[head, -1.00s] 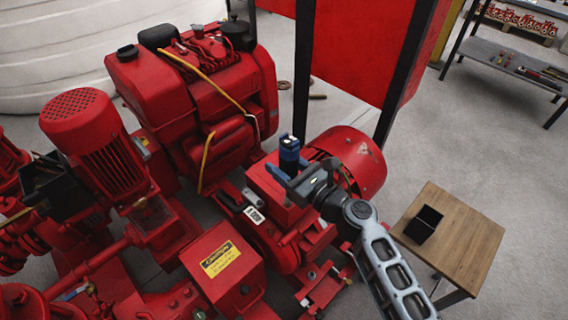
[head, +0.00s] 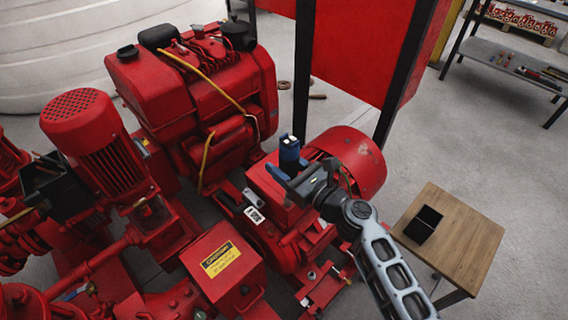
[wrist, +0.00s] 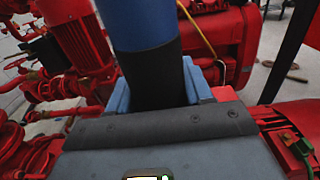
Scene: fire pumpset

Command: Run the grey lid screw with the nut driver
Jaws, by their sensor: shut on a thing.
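My gripper (head: 288,177) is shut on a blue and black tool, the nut driver (head: 289,152), which stands upright above a red box on the red machinery. In the wrist view the nut driver (wrist: 152,65) rises large between the blue jaws, its blue part above a dark grip. Its lower end is hidden behind my gripper. The grey lid screw cannot be made out; the area under the driver is covered by my gripper. A small grey piece with a white label (head: 254,214) lies left of the gripper on the machinery.
Red engine (head: 195,85) and a finned motor (head: 95,140) stand close on the left. A round red housing (head: 352,160) is just right of the gripper. A wooden table (head: 465,235) with a black open box (head: 423,222) stands at right, with clear floor beyond.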

